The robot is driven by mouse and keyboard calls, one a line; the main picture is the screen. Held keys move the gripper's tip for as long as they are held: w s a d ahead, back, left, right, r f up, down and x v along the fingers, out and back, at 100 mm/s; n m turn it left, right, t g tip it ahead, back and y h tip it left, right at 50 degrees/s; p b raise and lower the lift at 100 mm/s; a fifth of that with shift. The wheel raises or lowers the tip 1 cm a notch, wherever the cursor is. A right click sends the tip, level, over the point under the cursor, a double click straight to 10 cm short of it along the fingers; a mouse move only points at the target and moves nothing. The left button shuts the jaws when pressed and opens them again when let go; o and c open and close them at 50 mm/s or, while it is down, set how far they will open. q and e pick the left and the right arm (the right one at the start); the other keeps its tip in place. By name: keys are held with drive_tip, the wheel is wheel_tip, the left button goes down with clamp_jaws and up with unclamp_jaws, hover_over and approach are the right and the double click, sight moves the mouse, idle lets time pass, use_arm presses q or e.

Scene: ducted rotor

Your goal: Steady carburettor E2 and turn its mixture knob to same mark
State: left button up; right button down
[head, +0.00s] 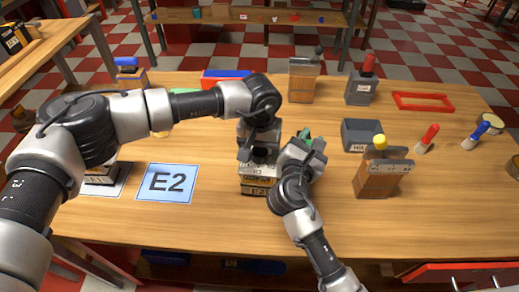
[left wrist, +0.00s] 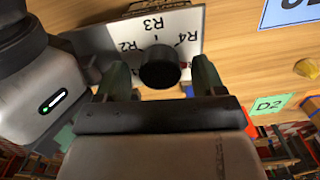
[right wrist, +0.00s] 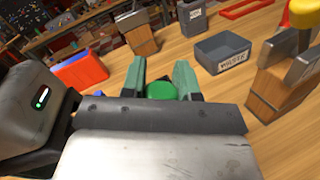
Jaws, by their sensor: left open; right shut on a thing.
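Carburettor E2 (head: 259,188) stands on the table, right of the blue E2 card (head: 168,183). Its base is labelled E2, and its upper part is mostly hidden by my arms. In the left wrist view its white dial plate (left wrist: 153,27) shows marks R2, R3 and R4 around a black mixture knob (left wrist: 160,68). I see no clear pointer on the knob. My left gripper (left wrist: 163,80) is open, with a finger either side of the knob. My right gripper (right wrist: 161,82) is shut on a green round part (right wrist: 162,90); I cannot tell whether this belongs to the carburettor.
A grey labelled bin (head: 362,134) and a wooden block with a yellow knob (head: 378,178) stand to the right. A red frame (head: 423,101) lies farther back. A blue and red box (head: 226,76) is behind my left arm.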

sight(260, 151)
use_arm(q)
wheel_tip(260, 151, up, 11)
drive_tip(key=shift+r, duration=0.2)
idle(0.6)
use_arm(e)
drive_tip(key=c, duration=0.8)
unclamp_jaws()
drive_tip(key=shift+o, duration=0.2)
